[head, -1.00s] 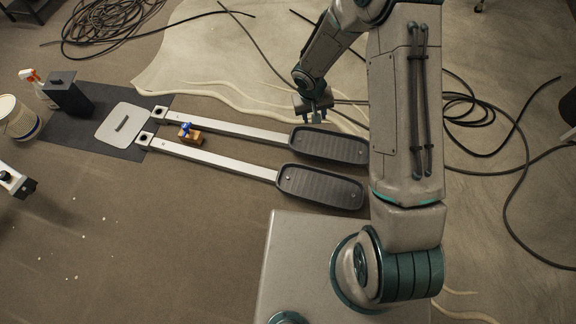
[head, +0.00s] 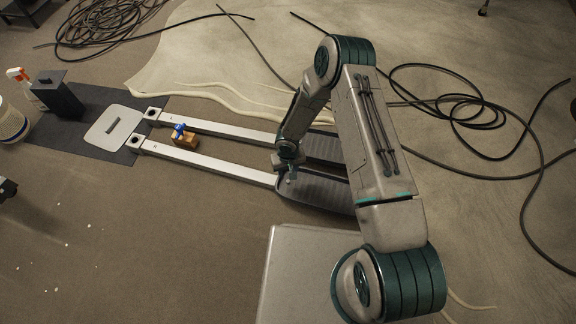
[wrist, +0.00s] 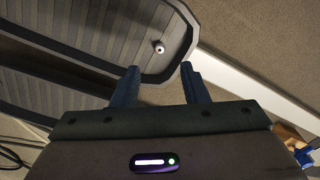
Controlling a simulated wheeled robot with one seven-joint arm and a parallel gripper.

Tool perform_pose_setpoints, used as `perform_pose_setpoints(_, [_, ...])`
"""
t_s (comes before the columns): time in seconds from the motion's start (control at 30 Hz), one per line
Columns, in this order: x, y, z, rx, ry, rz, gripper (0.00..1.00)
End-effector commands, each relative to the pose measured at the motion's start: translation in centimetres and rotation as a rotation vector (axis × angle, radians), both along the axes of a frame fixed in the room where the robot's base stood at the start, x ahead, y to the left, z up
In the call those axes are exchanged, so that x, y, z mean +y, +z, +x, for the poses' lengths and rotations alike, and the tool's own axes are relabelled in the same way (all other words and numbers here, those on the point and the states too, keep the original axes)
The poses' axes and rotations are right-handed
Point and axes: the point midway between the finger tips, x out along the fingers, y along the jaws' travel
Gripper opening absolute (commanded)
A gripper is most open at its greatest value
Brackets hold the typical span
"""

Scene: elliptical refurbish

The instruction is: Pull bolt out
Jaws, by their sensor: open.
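A small pale bolt (wrist: 158,47) stands in the ribbed dark pedal (wrist: 105,40), close to its rounded end, in the wrist view. My gripper (wrist: 160,67) is open and empty, its two blue-grey fingers pointing toward that end of the pedal. The bolt appears just beyond the gap between the fingertips, with no visible contact. In the head view my gripper (head: 289,174) is over the left end of the near pedal (head: 315,193), where I cannot clearly make out the bolt. The far pedal (head: 325,147) lies behind, partly hidden by my arm.
Two pale metal bars (head: 215,165) run left from the pedals. A brown block (head: 186,140) with a blue item (head: 180,128) on it sits between them. A grey plate (head: 113,125) and dark box (head: 60,98) are on a dark mat. Black cables (head: 470,100) lie right.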

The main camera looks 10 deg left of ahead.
Motion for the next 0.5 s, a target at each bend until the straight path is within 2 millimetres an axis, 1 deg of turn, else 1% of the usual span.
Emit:
perform_pose_setpoints(0.03, [0.0, -1.5, 0.0, 0.001, -0.001, 0.000, 0.40])
perform_pose_setpoints(0.2, [0.0, -4.5, 0.0, 0.001, -0.002, 0.000, 0.40])
perform_pose_setpoints(0.3, [-0.1, -5.7, 0.0, 0.001, -0.001, 0.000, 0.40])
perform_pose_setpoints(0.5, [-0.1, -6.9, 0.0, 0.000, -0.001, 0.000, 0.40])
